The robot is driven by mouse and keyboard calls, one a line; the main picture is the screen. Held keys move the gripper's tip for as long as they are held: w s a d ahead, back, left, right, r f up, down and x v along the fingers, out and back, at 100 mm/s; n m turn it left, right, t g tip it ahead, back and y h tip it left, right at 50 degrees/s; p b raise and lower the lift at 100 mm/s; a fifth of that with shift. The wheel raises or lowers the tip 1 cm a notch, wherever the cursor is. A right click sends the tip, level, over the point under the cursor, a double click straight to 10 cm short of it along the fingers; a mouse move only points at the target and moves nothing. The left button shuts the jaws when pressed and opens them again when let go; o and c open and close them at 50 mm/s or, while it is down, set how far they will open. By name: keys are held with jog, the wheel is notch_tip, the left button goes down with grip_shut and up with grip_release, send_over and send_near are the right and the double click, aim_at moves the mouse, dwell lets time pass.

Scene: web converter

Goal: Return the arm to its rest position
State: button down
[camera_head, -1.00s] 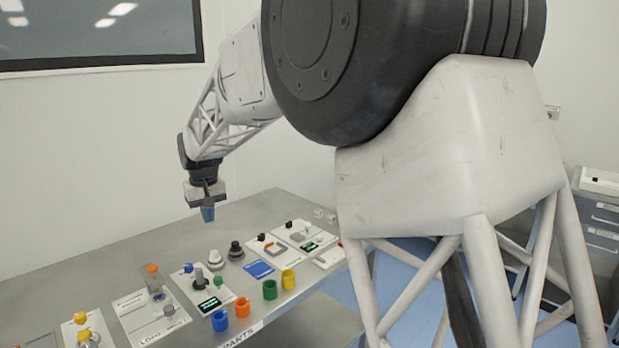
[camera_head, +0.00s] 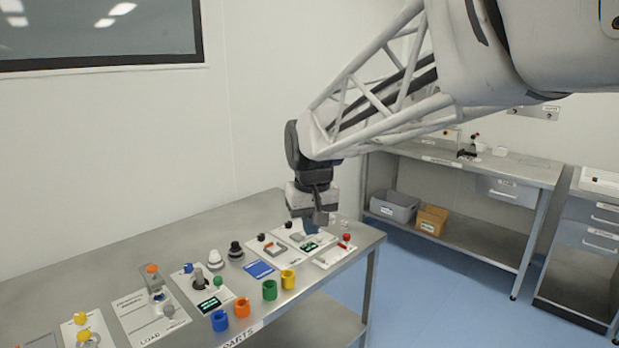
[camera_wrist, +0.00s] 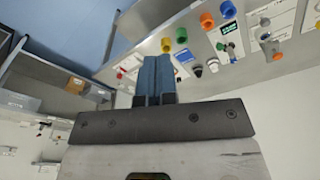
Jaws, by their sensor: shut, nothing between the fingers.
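My gripper (camera_head: 312,222) hangs from my arm above the right end of the steel workbench (camera_head: 200,235), fingers pointing down. In the wrist view its two blue fingers (camera_wrist: 154,78) are pressed together with nothing between them. In the head view the fingertips are small and partly merge with the panel behind them. My arm reaches in from the upper right. No marker of a rest position shows in either view.
The bench holds control panels, a blue cup (camera_head: 220,321), an orange cup (camera_head: 242,307), a green cup (camera_head: 269,289) and a yellow cup (camera_head: 288,279). A shelf bench (camera_head: 470,172) with a grey bin (camera_head: 394,207) and cardboard box (camera_head: 431,220) stands behind. Blue floor lies between.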

jog(key=s+d+f+m, duration=0.1)
jog(key=s+d+f, duration=0.1)
jog(key=s+d, duration=0.4)
jog(key=s+d+f+m, duration=0.1)
jog(key=s+d+f, duration=0.2)
jog(key=s, duration=0.9)
jog(key=s+d+f+m+t, duration=0.1)
jog(key=s+d+f+m, duration=0.1)
jog(key=s+d, duration=0.7)
jog(key=shift+s+d+f+h, duration=0.2)
jog(key=shift+f+h, duration=0.1)
jog(key=shift+f, duration=0.1)
